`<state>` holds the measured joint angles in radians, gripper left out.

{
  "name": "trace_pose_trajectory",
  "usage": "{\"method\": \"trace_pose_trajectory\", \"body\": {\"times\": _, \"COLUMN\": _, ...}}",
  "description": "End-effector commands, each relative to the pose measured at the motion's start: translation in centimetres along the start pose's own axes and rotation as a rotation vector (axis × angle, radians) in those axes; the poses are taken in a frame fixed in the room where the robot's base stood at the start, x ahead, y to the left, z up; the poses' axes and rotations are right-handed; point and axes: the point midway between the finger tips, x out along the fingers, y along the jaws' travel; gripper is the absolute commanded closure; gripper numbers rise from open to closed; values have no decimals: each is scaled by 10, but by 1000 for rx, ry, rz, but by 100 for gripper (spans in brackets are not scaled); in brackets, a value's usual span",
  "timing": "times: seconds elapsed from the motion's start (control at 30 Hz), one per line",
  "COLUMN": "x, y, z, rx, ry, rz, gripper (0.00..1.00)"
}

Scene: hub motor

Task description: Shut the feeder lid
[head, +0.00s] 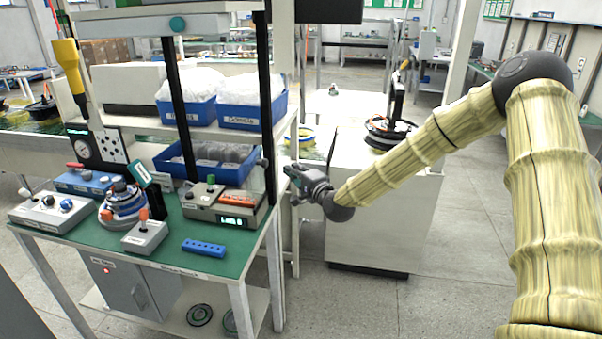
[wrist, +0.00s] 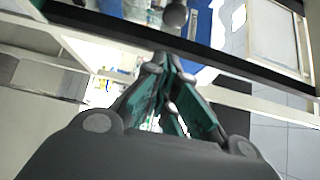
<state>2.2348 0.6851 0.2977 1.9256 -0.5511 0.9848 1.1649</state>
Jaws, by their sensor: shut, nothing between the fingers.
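The feeder appears to be the grey-beige box (head: 228,207) with an orange strip and a lit green display, at the right end of the green bench. A thin clear panel seems to stand up behind it, apparently the raised lid, but its outline is hard to make out. A dark round knob (head: 262,162) shows near its upper right; a grey ball (wrist: 175,15) at the top of the wrist view may be the same knob. My gripper (head: 288,172) is in the air right of the feeder, beyond the bench's right edge. Its teal fingers (wrist: 163,62) are shut and empty.
A black upright post (head: 266,90) of the bench shelf stands between my gripper and the feeder's back. Blue bins (head: 205,160) sit behind the feeder. A blue block (head: 204,248) and a joystick box (head: 145,236) lie in front.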

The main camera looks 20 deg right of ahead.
Motion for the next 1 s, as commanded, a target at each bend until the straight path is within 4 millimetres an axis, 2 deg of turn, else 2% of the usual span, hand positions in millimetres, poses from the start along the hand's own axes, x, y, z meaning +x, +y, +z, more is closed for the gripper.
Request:
{"method": "trace_pose_trajectory", "body": {"times": 0.1, "x": 21, "y": -3, "z": 1, "rx": -3, "ry": -1, "rz": 0, "gripper": 100}}
{"method": "trace_pose_trajectory", "body": {"times": 0.4, "x": 42, "y": -1, "z": 23, "rx": -1, "ry": -2, "rz": 2, "gripper": 100}}
{"method": "trace_pose_trajectory", "body": {"times": 1.0, "x": 48, "y": 0, "z": 29, "rx": -2, "ry": -1, "rz": 1, "gripper": 100}}
